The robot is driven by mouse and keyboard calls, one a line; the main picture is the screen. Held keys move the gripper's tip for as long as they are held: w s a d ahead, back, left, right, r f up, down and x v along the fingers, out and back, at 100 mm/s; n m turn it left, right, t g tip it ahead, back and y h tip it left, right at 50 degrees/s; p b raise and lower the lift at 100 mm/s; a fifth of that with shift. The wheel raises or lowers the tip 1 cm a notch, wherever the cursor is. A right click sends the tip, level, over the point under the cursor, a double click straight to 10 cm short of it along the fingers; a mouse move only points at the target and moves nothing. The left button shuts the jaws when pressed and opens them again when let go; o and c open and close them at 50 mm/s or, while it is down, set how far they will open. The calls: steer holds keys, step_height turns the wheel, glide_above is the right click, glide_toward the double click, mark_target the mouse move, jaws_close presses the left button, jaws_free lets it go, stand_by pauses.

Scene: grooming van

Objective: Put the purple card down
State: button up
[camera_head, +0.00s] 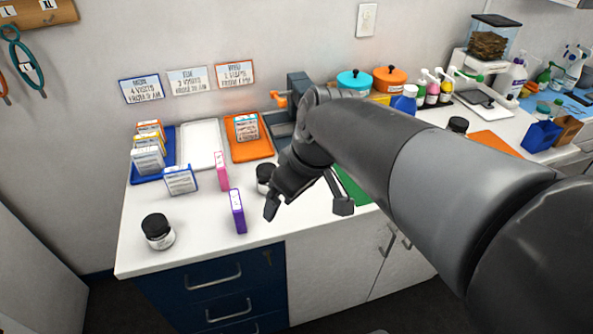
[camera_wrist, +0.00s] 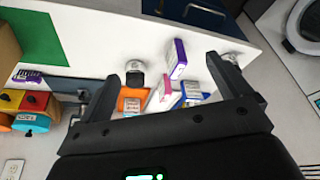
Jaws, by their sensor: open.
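The purple card (camera_head: 238,212) stands upright on the white counter, near its front edge. In the wrist view the purple card (camera_wrist: 178,58) shows beyond and between the two fingers, nearer the right one. My gripper (camera_head: 307,206) is open, to the right of the purple card in the head view and apart from it. In the wrist view my gripper (camera_wrist: 163,68) has its fingers wide apart with nothing held between them.
A pink card (camera_head: 221,171) and a blue-edged card (camera_head: 181,180) stand behind. Dark-lidded jars flank the purple card: one on the left (camera_head: 158,232), one (camera_head: 264,178) partly behind my gripper. Blue (camera_head: 143,179), white (camera_head: 201,146) and orange (camera_head: 249,152) trays lie at the back.

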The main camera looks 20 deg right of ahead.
steer(key=s+d+r+m+t+h, duration=0.1)
steer(key=s+d+m+t+h, duration=0.1)
steer(key=s+m, duration=0.3)
steer(key=shift+s+d+m, duration=0.25)
steer(key=shift+s+m, duration=0.15)
steer(key=shift+m, duration=0.2)
stand_by(0.8)
